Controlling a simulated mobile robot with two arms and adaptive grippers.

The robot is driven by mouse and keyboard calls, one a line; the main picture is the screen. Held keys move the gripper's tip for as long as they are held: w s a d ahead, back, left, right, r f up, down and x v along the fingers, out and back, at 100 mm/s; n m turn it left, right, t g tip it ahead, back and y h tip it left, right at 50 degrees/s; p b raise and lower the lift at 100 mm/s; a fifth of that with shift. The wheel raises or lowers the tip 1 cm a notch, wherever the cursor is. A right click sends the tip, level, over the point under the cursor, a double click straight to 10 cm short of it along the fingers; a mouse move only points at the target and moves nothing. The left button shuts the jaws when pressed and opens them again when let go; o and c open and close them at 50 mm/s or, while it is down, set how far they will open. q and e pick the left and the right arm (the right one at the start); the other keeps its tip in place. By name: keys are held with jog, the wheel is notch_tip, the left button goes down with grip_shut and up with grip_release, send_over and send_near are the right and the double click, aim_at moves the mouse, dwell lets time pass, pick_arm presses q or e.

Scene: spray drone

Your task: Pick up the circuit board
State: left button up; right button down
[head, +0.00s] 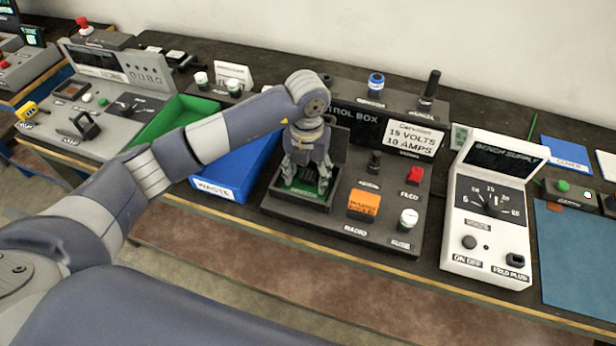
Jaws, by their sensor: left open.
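The green circuit board (301,190) sits in a dark square recess at the left of the black control box (333,222). My left gripper (305,190) points down over the board with its fingers apart. The fingers and wrist cover part of the board, and I cannot tell whether they touch it. My right gripper is not in view.
Left of the control box are a blue waste tray (240,188) and a green tray (180,118). A white bench supply (488,210) stands to the right. An orange block (363,204) and several knobs are on the control box. A blue mat (578,255) lies bare at far right.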

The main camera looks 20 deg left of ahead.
pick_arm(q)
jog(key=shift+f, duration=0.2)
jog(key=c, duration=1.2)
jog(key=shift+o, duration=0.2)
jog(key=shift+r, duration=0.15)
jog(key=shift+c, duration=0.2)
